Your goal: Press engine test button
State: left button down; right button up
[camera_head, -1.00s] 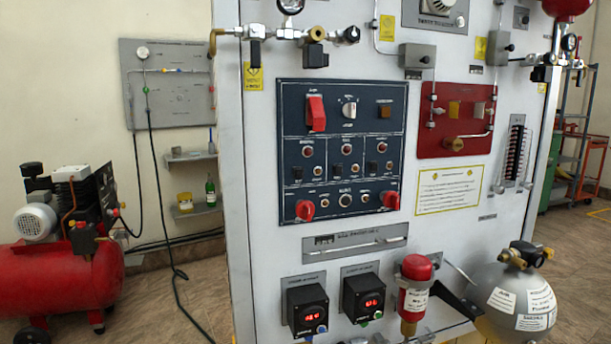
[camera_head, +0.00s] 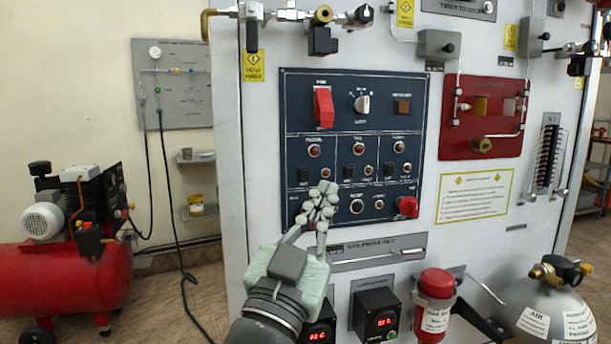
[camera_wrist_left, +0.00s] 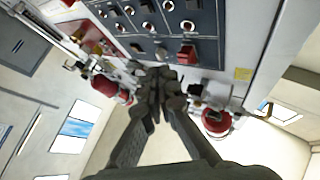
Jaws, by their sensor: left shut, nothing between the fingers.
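The dark blue control panel (camera_head: 345,120) is on the front of the white cabinet. It carries a red switch cover at top left, several round buttons and indicators with labels too small to read, and a red knob (camera_head: 408,206) at lower right. I cannot tell which button is the engine test one. My left gripper (camera_head: 322,196) is shut and empty, in front of the panel's lower left part, and hides the lower left corner. In the left wrist view the shut fingertips (camera_wrist_left: 158,76) appear just below the panel (camera_wrist_left: 165,25). Contact cannot be told. My right gripper is not in view.
Below the panel are a metal handle bar (camera_head: 375,257), digital displays (camera_head: 380,318) and a red cylinder (camera_head: 435,300). A grey gas bottle (camera_head: 550,300) stands at right. A red compressor (camera_head: 70,270) stands at left. A red plate (camera_head: 485,118) is right of the panel.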

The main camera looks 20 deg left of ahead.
aim_at(305, 174)
pick_arm(q)
jog(key=shift+w, duration=0.1)
jog(key=w+a, duration=0.1)
jog(key=w, duration=0.1)
jog(key=w+a, duration=0.4)
jog(key=w, duration=0.1)
jog(key=shift+p, duration=0.35)
jog(key=shift+w, duration=0.1)
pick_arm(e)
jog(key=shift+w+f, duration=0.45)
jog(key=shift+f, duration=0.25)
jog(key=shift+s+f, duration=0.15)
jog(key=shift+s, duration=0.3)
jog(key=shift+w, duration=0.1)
pick_arm(q)
jog(key=shift+w+a, duration=0.2)
jog(key=shift+w, duration=0.1)
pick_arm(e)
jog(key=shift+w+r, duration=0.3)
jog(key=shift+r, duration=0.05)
